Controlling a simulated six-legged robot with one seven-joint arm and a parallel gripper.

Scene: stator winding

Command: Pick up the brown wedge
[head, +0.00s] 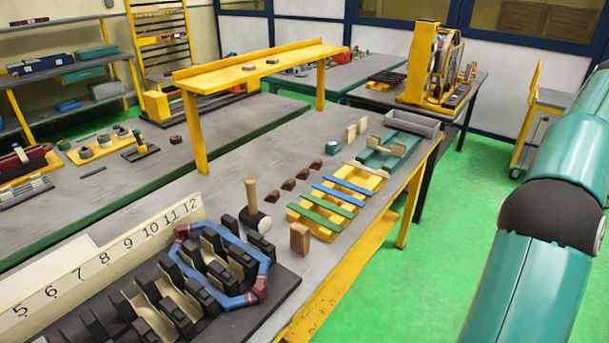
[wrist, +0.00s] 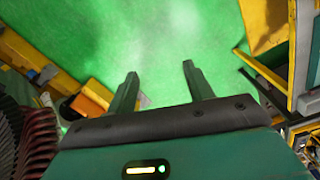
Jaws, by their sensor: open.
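Several small dark brown wedge-like pieces (head: 288,184) lie in a diagonal row on the grey workbench top in the head view, between the mallet and the yellow rack. A larger brown block (head: 300,238) stands upright closer, near the bench's right edge. I cannot tell which of these the task means. My gripper (wrist: 159,69) shows in the wrist view with its two green fingers apart and nothing between them. Green floor lies beyond the fingers. The head view shows my teal arm at the right, clear of the bench, but not the gripper.
A wooden-handled mallet (head: 254,208) stands left of the brown block. A yellow rack with green and blue strips (head: 338,200) lies right of the row. A black slotted fixture with a blue frame (head: 215,265) fills the near bench end. A yellow shelf (head: 262,68) spans the bench behind.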

